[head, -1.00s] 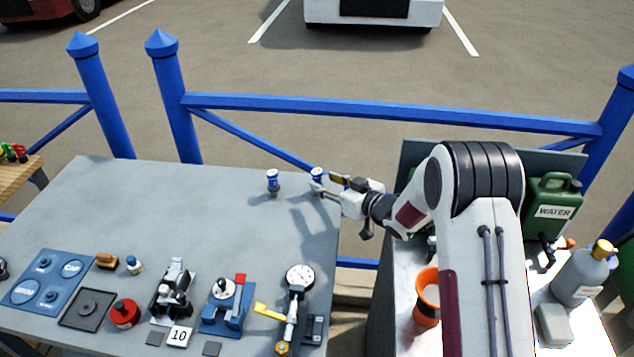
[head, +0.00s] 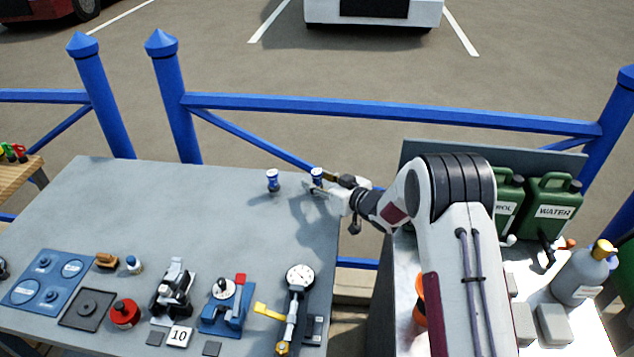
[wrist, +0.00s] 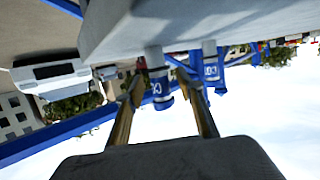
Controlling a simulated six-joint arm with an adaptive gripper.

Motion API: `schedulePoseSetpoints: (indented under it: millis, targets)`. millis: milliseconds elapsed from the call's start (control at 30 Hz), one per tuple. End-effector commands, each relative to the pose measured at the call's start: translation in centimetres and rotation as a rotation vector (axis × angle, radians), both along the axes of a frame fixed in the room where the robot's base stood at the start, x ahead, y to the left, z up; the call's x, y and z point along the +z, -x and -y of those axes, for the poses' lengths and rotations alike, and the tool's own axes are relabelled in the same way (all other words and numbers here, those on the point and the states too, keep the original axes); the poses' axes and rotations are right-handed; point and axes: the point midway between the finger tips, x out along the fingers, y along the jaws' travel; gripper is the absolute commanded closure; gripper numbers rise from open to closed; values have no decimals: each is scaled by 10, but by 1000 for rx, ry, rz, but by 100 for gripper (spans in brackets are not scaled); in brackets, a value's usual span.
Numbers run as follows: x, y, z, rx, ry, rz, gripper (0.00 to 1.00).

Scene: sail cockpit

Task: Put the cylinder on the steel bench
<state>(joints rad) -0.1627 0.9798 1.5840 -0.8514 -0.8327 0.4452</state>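Two small blue-and-white cylinders stand upright on the grey table (head: 150,210) near its far right corner, one on the left (head: 272,180) and one on the right (head: 317,177). My gripper (head: 320,182) is at the right-hand cylinder, reaching in from the right. In the upside-down wrist view, a blue-banded cylinder (wrist: 159,85) shows between the two open fingers (wrist: 164,86), with gaps on both sides. The other cylinder (wrist: 211,68) is just to its right. The shiny steel bench (head: 511,274) is at the right, partly hidden by my arm.
The steel bench holds green cans (head: 553,205), a grey bottle (head: 584,275) and an orange cup (head: 420,300), mostly hidden. Tools and a dial gauge (head: 299,276) line the grey table's near edge. The table's middle is clear. A blue railing (head: 390,110) runs behind.

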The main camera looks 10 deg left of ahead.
Motion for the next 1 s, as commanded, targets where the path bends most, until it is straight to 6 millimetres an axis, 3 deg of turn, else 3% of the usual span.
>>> schedulePoseSetpoints:
  millis: [667,800,1000]
  targets:
    - [-1,-4,-4,-1,0,1,63]
    - [-1,-4,-4,-1,0,1,99]
    - [-1,-4,-4,-1,-1,2,100]
